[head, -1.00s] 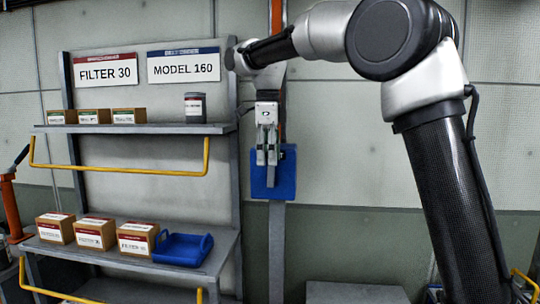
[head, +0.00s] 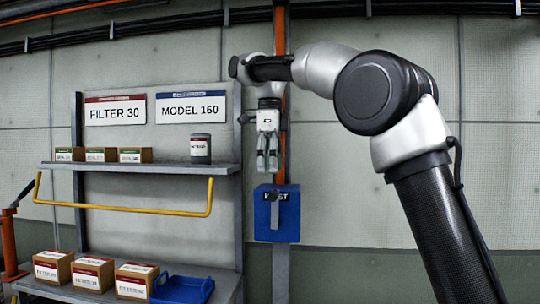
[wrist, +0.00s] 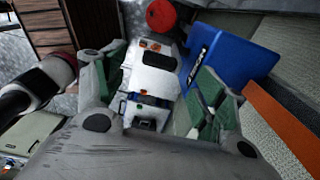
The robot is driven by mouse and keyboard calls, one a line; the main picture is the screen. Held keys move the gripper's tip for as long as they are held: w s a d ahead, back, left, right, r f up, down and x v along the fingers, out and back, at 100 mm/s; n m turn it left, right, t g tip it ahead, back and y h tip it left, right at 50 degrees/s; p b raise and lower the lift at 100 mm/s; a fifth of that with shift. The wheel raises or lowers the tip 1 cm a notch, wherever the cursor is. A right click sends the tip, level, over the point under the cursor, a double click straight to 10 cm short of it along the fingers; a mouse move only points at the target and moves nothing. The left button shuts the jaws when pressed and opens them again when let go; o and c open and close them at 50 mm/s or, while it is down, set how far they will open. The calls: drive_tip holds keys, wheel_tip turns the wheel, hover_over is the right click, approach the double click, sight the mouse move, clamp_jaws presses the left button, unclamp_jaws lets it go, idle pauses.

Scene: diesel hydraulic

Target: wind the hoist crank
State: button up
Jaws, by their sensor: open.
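The blue hoist box (head: 262,222) is mounted on the orange and grey upright, with part of a white label showing. A short grey bar, which looks like the crank (head: 275,212), hangs upright on its front. My gripper (head: 268,163) points down, open and empty, just above the box in the head view. The wrist view shows the green-padded fingers of my gripper (wrist: 158,90) spread apart, with the blue box (wrist: 240,50) beyond the right finger. I cannot make out the crank for sure in the wrist view.
A shelf unit (head: 145,168) stands left of the hoist, with cartons (head: 92,272), a dark can (head: 200,147) and a blue tray (head: 182,290). A yellow rail (head: 130,207) runs along its front. The wall right of the box is clear.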

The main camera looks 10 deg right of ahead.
drive_tip(key=shift+r, duration=1.65)
drive_tip(key=s+d+f+n+t, duration=0.2)
drive_tip(key=s+d+f+n, duration=0.2)
drive_tip(key=s+d+n, duration=0.8)
drive_tip(key=s+d+f+n+t, duration=0.1)
drive_tip(key=s+d+f+n, duration=0.3)
drive_tip(key=s+f, duration=0.5)
drive_tip(key=s+d+f+n+t, duration=0.1)
drive_tip(key=s+d+f+n, duration=0.4)
drive_tip(key=s+d+f, duration=0.3)
wheel_tip(320, 180, down, 3)
drive_tip(key=shift+s+d+r+n, duration=0.1)
drive_tip(key=shift+s+d+n, duration=0.2)
drive_tip(key=shift+s, duration=0.05)
